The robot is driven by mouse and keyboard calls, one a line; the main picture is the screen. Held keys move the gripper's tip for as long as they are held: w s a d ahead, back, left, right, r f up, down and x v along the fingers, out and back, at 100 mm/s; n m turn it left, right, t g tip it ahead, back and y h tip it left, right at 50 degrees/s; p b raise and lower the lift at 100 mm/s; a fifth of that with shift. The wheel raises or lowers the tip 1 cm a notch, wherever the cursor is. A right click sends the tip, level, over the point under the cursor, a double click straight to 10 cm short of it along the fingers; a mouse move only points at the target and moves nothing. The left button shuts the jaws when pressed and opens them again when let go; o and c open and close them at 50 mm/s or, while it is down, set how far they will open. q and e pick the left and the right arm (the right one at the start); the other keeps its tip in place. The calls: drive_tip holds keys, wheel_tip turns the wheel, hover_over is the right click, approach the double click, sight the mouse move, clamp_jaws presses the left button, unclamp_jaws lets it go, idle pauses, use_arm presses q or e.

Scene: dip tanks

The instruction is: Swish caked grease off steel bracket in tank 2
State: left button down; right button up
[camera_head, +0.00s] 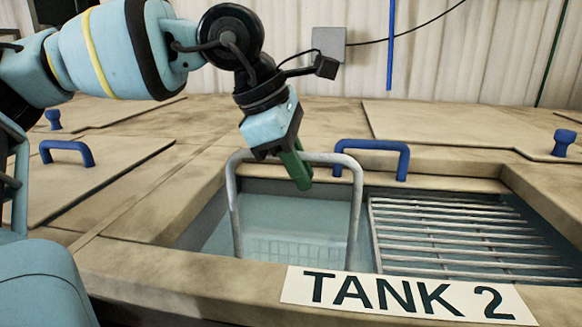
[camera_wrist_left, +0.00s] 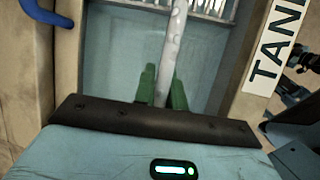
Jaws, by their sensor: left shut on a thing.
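Tank 2, with its front rim (camera_head: 250,283) and white label (camera_head: 405,296), is open and holds bluish liquid. A wire basket (camera_head: 290,248) shows faintly under the liquid in the left part of the tank. Its tall grey metal handle (camera_head: 235,205) rises above the rim. My left gripper (camera_head: 300,172) has green fingers and is shut on the top bar of the handle. The left wrist view shows the grey bar (camera_wrist_left: 174,45) between the fingers (camera_wrist_left: 163,88). I cannot make out the steel bracket or any grease.
A slatted metal rack (camera_head: 450,235) covers the right part of the tank. A blue handle (camera_head: 372,147) stands behind the tank. Closed lids with blue knobs lie around, one with a blue handle (camera_head: 67,150) at left.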

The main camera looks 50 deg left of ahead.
use_arm(q)
drive_tip(key=shift+w+d, duration=0.35)
drive_tip(key=shift+d, duration=0.1)
drive_tip(key=shift+s+a+p, duration=0.2)
drive_tip(key=shift+s+a, duration=0.65)
drive_tip(key=shift+a, duration=0.15)
drive_tip(key=shift+s+a+p, duration=0.15)
drive_tip(key=shift+s+a, duration=0.65)
drive_tip(key=shift+a, duration=0.2)
drive_tip(key=shift+d, duration=0.1)
drive_tip(key=shift+w+d, duration=0.85)
drive_tip(key=shift+d, duration=0.1)
drive_tip(key=shift+w, duration=0.1)
